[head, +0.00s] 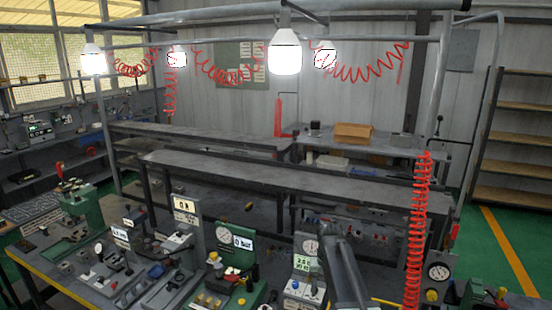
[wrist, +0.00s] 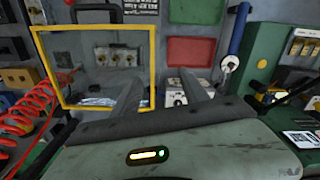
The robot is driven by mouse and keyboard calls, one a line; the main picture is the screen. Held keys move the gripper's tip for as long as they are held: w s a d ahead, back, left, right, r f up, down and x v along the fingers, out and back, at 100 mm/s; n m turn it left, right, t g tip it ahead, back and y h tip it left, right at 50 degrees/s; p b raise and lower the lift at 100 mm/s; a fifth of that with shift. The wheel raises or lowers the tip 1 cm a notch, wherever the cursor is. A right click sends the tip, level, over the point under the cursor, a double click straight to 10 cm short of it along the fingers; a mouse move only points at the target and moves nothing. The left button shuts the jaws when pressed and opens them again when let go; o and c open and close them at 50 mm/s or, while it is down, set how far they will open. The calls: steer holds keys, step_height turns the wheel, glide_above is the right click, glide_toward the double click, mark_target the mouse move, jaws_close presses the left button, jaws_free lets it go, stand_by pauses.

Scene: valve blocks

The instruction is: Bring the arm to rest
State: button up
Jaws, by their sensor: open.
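My gripper (wrist: 161,82) shows in the wrist view with its two grey fingers apart and nothing between them. The fingers reach forward from a dark bar above a green-grey housing with a small lit yellow slot. Beyond them is a grey panel with valve fittings, and I cannot tell how far off it is. In the head view, what looks like my grey arm (head: 350,268) rises at the bottom, right of centre, over the front bench. I cannot make out the gripper's fingers there.
The front bench holds several valve blocks and gauges, including a green block (head: 236,240). A red coiled hose (head: 418,235) hangs to the right of the arm. In the wrist view, a yellow frame (wrist: 153,60) stands left and a green block (wrist: 262,65) right.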

steer(key=s+n+b, duration=0.1)
steer(key=s+n, duration=0.1)
steer(key=s, duration=1.7)
step_height(320, 180, down, 13)
steer(key=w+b, duration=0.1)
steer(key=b, duration=1.1)
steer(key=shift+f+b, duration=0.2)
steer(key=shift+b, duration=0.15)
steer(key=shift+w, duration=0.15)
steer(key=shift+c, duration=1.7)
